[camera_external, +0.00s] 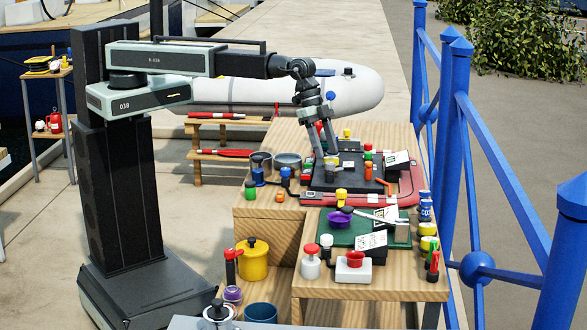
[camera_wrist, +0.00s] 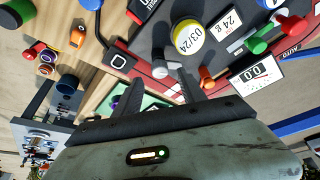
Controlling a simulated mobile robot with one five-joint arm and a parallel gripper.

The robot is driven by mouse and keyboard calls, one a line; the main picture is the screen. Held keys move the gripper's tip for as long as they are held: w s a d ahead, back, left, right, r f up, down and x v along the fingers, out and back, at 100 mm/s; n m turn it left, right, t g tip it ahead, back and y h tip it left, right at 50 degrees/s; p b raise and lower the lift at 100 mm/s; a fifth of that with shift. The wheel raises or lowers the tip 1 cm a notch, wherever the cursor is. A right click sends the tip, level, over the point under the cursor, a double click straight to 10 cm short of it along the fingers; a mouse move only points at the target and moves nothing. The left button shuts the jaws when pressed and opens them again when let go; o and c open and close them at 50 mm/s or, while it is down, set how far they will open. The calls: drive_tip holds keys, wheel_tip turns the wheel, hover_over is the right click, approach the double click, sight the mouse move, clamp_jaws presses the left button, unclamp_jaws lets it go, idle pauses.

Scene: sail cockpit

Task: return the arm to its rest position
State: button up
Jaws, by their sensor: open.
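My arm reaches from its dark column out to the right in the external view. My gripper (camera_external: 326,155) points down over the upper wooden table, close above or among the small things at the red-framed dark board (camera_external: 407,190). In the wrist view the two dark fingers of my gripper (camera_wrist: 160,88) stand apart, with nothing clearly held between them. I cannot tell whether the fingertips touch anything. A yellow-topped knob marked 03/24 (camera_wrist: 188,37) shows beyond the fingers in the wrist view.
The wooden tables (camera_external: 270,215) carry many knobs, cups and cans. Blue railings (camera_external: 500,165) stand at right. A white inflatable boat (camera_external: 355,90) lies behind the arm. Open paving (camera_external: 190,180) lies between column and tables.

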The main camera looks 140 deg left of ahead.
drive_tip(key=p+v, duration=0.2)
drive_tip(key=v, duration=0.2)
drive_tip(key=s+d+f+m+h+b, duration=0.1)
drive_tip(key=d+m, duration=0.1)
drive_tip(key=d, duration=1)
drive_tip(key=s+d+f+m+b, duration=0.1)
drive_tip(key=d+f, duration=0.1)
drive_tip(key=d, duration=1)
drive_tip(key=s+d+f+n+g, duration=0.1)
drive_tip(key=s+d+g, duration=0.3)
drive_tip(key=s, duration=1)
drive_tip(key=d, duration=0.3)
drive_tip(key=shift+f, duration=0.15)
